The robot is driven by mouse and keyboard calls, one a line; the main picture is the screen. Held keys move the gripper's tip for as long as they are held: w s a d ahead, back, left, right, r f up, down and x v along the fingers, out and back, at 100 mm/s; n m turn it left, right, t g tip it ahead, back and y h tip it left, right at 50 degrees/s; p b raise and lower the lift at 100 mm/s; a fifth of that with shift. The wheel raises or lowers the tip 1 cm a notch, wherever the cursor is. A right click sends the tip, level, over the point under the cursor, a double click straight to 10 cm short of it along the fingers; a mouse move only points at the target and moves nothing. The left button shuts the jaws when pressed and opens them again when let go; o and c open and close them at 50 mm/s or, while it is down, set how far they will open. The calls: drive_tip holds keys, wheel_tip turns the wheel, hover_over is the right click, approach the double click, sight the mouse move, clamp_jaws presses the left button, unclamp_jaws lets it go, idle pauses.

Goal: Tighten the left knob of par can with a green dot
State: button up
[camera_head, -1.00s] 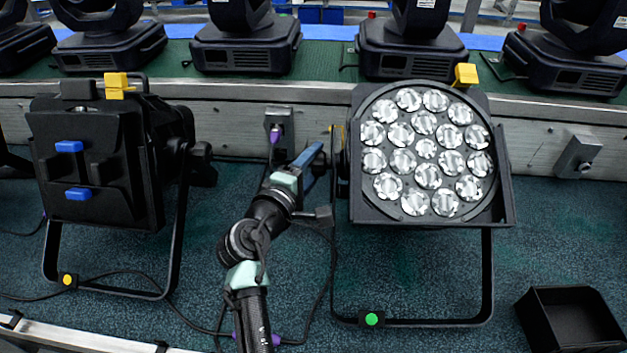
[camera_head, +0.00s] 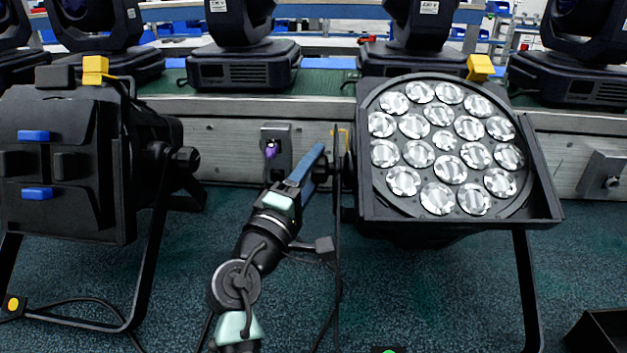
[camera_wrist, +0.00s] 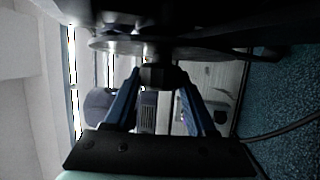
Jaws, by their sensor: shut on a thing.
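The par can with the green dot (camera_head: 545,205) stands at right in the head view, its round face of several lenses tilted up. Its green dot (camera_head: 389,350) is just visible at the bottom edge. My gripper (camera_head: 322,162) reaches to the left side of this par can, at the yoke arm. In the wrist view, the blue fingers of my gripper (camera_wrist: 160,76) close from both sides on a dark knob (camera_wrist: 153,76), the left knob, below a dark round plate. In the head view, the fingers and yoke largely hide this knob.
Another par can (camera_head: 65,190) with a yellow dot (camera_head: 14,304) stands at left, its side knob (camera_head: 185,160) facing my arm. A black open box (camera_head: 600,332) lies at lower right. Several moving-head lights stand on the ledge behind. Dark cables lie on the carpet.

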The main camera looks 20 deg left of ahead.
idle(0.4)
drive_tip(key=o, duration=1.4)
drive_tip(key=shift+c, duration=0.2)
drive_tip(key=d+v, duration=0.1)
drive_tip(key=v, duration=1.2)
drive_tip(key=shift+a+p, duration=0.45)
drive_tip(key=shift+a, duration=0.05)
